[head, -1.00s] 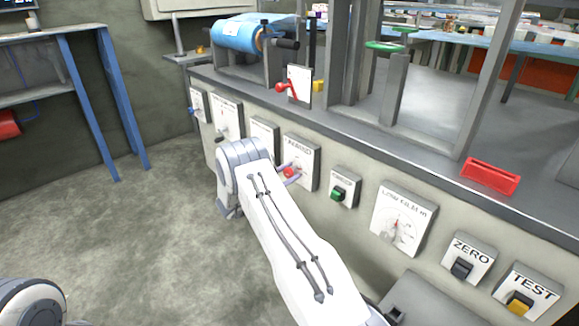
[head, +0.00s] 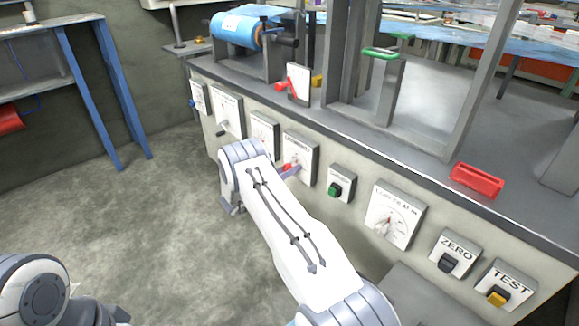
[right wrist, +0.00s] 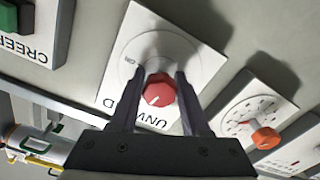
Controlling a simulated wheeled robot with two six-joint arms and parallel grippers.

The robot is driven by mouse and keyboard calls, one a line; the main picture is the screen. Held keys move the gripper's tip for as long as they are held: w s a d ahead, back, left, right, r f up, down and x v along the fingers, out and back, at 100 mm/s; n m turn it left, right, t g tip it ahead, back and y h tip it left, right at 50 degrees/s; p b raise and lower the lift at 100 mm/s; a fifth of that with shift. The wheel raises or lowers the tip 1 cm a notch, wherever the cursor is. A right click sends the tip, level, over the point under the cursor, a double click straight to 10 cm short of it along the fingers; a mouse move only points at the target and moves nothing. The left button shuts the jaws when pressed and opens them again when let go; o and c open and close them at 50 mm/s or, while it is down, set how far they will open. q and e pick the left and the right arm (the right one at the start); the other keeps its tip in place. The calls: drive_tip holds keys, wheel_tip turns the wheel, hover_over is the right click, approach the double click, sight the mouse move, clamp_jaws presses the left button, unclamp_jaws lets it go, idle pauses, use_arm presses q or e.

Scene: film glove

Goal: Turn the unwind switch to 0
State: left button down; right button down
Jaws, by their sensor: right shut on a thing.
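The unwind switch is a red round knob (right wrist: 160,89) with a white line, on a white plate (right wrist: 200,62) lettered UNWIND. In the right wrist view the plate appears turned over and the white line points to the lower left. My right gripper (right wrist: 157,82) has its two dark fingers on either side of the knob and is shut on it. In the head view the unwind plate (head: 301,147) is on the machine's front, and my right arm partly hides the switch. The 0 mark cannot be made out. My left gripper is out of view.
A green CREEP switch (head: 335,189) and a large dial (head: 391,216) sit to the right of the unwind plate. An orange-knobbed dial (right wrist: 265,137) is close by in the wrist view. A red tray (head: 476,181) lies on the ledge. The floor at left is clear.

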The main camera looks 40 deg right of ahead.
drive_tip(key=shift+a+n+p, duration=0.1)
drive_tip(key=shift+n+p, duration=0.25)
drive_tip(key=shift+n, duration=1.15)
drive_tip(key=shift+f, duration=0.1)
drive_tip(key=shift+c, duration=1.9)
unclamp_jaws()
drive_tip(key=shift+a, duration=0.45)
drive_tip(key=a+p, duration=0.2)
drive_tip(key=a, duration=0.7)
drive_tip(key=shift+s+a, duration=0.25)
drive_tip(key=shift+s, duration=0.2)
